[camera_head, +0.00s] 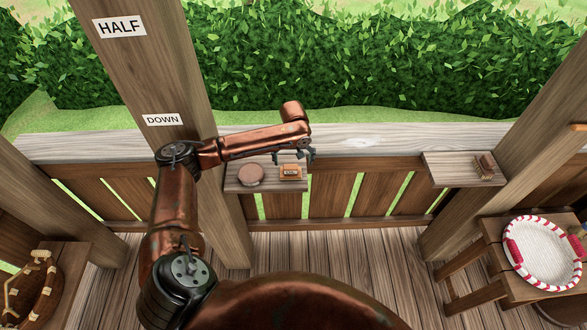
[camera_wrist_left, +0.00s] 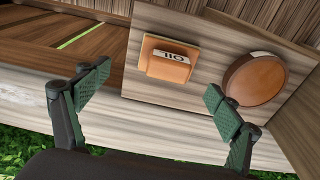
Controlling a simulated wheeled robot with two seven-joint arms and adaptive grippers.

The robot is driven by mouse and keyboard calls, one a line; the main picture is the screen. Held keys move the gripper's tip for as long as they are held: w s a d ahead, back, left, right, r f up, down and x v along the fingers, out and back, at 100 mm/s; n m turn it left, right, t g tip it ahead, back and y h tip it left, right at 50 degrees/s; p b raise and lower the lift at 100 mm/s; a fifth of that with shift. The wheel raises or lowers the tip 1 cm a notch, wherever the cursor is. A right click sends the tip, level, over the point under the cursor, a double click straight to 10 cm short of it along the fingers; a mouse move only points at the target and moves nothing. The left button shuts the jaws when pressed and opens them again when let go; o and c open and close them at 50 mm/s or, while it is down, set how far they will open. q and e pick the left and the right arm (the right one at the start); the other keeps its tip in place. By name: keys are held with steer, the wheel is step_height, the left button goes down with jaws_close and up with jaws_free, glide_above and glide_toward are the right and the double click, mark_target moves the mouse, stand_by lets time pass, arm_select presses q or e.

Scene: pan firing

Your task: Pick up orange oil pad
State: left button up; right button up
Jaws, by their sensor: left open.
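The orange oil pad (camera_head: 290,172) is a small orange block with a white label. It lies on a small wooden shelf (camera_head: 272,184) fixed to the railing. In the left wrist view the pad (camera_wrist_left: 165,68) shows its label, which reads OIL upside down. My left gripper (camera_head: 293,157) is open and empty, just above and behind the pad in the head view. In the left wrist view the pad shows between and beyond the two green-padded fingers (camera_wrist_left: 158,85), apart from both. My right gripper is not in view.
A round brown disc (camera_head: 250,175) lies beside the pad, near one finger in the left wrist view. A wooden post (camera_head: 160,60) stands left of the shelf. Another shelf (camera_head: 450,168) holds a brown item. A red-and-white rimmed basket (camera_head: 540,255) sits at right.

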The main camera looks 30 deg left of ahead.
mark_target(291, 166)
arm_select(q)
steer(key=f, duration=0.1)
steer(key=f+p, duration=0.1)
steer(key=s+a+f, duration=0.1)
steer(key=shift+a+p, duration=0.1)
steer(key=shift+p, duration=0.2)
steer(key=shift+w+f, duration=0.15)
steer(key=shift+f, duration=0.4)
steer(key=shift+w+f, duration=0.15)
steer(key=shift+f, duration=0.55)
steer(key=c, duration=1.2)
steer(key=shift+c, duration=0.5)
steer(key=shift+r+b, duration=0.3)
steer(key=shift+r, duration=0.35)
steer(key=s+r+b, duration=0.3)
steer(key=s+r, duration=0.8)
steer(key=s, duration=0.3)
steer(key=shift+d+r+b, duration=0.3)
steer(key=shift+r+b, duration=0.05)
steer(key=shift+r, duration=0.05)
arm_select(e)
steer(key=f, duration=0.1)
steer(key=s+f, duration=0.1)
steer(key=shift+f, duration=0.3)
